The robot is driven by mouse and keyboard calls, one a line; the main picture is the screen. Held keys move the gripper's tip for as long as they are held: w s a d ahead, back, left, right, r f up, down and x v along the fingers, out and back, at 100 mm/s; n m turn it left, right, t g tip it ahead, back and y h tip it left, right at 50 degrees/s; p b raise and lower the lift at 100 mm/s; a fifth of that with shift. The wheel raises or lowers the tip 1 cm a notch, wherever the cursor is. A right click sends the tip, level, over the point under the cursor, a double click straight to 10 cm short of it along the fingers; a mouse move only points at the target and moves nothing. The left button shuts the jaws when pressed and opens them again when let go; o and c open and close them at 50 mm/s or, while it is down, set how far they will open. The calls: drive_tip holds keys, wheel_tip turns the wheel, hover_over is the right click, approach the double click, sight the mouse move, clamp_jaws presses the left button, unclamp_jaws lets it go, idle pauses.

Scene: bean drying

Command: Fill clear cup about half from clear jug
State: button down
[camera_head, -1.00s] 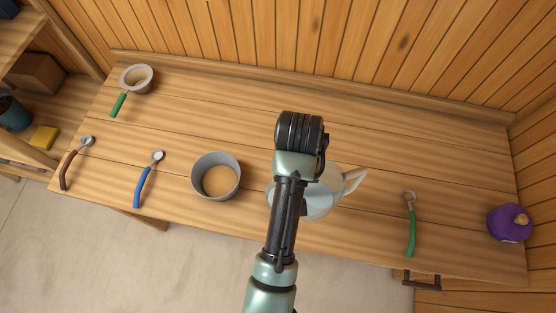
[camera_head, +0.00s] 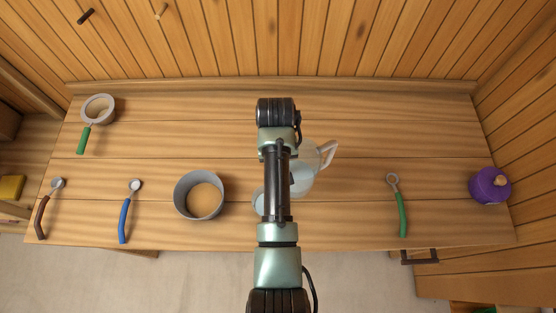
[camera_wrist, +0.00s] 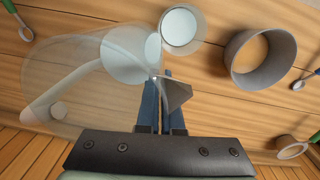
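The clear jug (camera_head: 312,172) shows right of my arm in the head view, with its handle to the right. In the wrist view the jug (camera_wrist: 70,100) fills the left side, looks tilted, and holds a pale patch, perhaps its contents. My gripper (camera_wrist: 164,85) appears shut on the jug's wall opposite the handle; the exact contact is hard to see through the clear wall. The clear cup (camera_wrist: 182,28) stands on the table just beyond the fingertips, close to the jug. Its inside looks pale; its fill level is unclear. In the head view my arm partly hides the cup (camera_head: 258,202).
A grey pot (camera_head: 178,196) with tan contents stands left of the cup. A sieve (camera_head: 98,108), brown-handled (camera_head: 41,218) and blue-handled (camera_head: 124,220) tools lie further left. The table's back middle is clear.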

drive_tip(key=shift+f, duration=0.4)
drive_tip(key=shift+w+d+t+h, duration=0.15)
drive_tip(key=shift+d+t+h, duration=0.15)
drive_tip(key=shift+h, duration=0.25)
drive_tip(key=shift+w+d+t+h, duration=0.15)
drive_tip(key=shift+t+h, duration=0.25)
drive_tip(key=shift+h, duration=0.15)
drive_tip(key=shift+d+f+h+b, duration=0.2)
drive_tip(key=shift+f+h+b, duration=0.1)
drive_tip(key=shift+f+b, duration=0.7)
drive_tip(key=shift+w+f+h, duration=0.15)
drive_tip(key=shift+f+h, duration=0.15)
drive_tip(key=shift+t, duration=0.3)
